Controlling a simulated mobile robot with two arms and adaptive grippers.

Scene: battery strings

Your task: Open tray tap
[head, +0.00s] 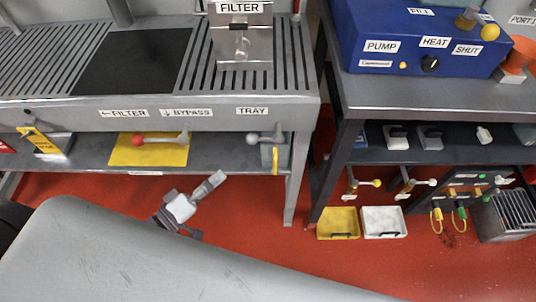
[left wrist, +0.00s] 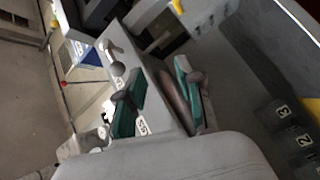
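The tray tap (head: 266,138) is under the TRAY label (head: 252,111) on the front of the grey bench in the head view. Its short grey lever with a ball end points left, roughly level. A pale grey jointed piece, which I take for my left gripper (head: 188,207), is below the bench, left of and lower than the tap, and apart from it. Its fingers are too small and unclear to judge. In the left wrist view, dark and teal lever-like parts (left wrist: 128,108) stand by a grey box; I cannot tell what they belong to. My right gripper is not in view.
Left of the tray tap, a red-ended lever (head: 150,139) sits before a yellow plate under the BYPASS label (head: 186,113). A blue machine (head: 420,45) stands on the right bench. Yellow (head: 338,223) and white trays are on the red floor.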

